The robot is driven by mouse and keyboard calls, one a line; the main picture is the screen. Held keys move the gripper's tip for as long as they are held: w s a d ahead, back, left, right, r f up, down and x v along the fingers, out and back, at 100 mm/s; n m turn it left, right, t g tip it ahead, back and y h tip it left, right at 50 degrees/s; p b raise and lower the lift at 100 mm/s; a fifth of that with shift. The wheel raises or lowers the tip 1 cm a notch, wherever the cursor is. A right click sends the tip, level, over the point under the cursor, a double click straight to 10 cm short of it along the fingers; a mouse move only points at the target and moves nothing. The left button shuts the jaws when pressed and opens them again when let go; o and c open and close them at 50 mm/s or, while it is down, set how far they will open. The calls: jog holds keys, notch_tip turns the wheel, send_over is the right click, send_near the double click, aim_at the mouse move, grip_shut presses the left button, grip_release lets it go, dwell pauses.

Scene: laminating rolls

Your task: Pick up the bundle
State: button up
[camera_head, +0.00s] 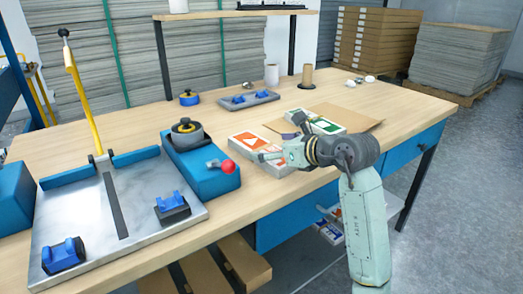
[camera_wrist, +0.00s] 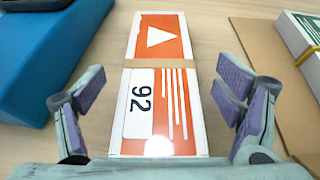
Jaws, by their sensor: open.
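The bundle (camera_wrist: 158,100) is a flat orange-and-white stack with a white arrow, the number 92 and a tan band around its middle. It lies on the wooden table and fills the middle of the wrist view. In the head view the orange bundle (camera_head: 250,140) lies right of the blue machine, partly hidden by my gripper. My gripper (camera_wrist: 160,100) is open, with one finger on each side of the bundle and a gap to it on both sides. In the head view my gripper (camera_head: 272,156) is low over the bundle's near end. Nothing is held.
A green-and-white bundle (camera_head: 325,125) lies on brown cardboard (camera_head: 360,119) to the right. A blue machine (camera_head: 205,172) with a red knob stands close on the left. A grey cutting board (camera_head: 85,215) with a yellow lever lies farther left. The table's front edge is near my arm.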

aim_at(263, 148)
jog(key=shift+x, duration=1.6)
jog(key=c, duration=1.5)
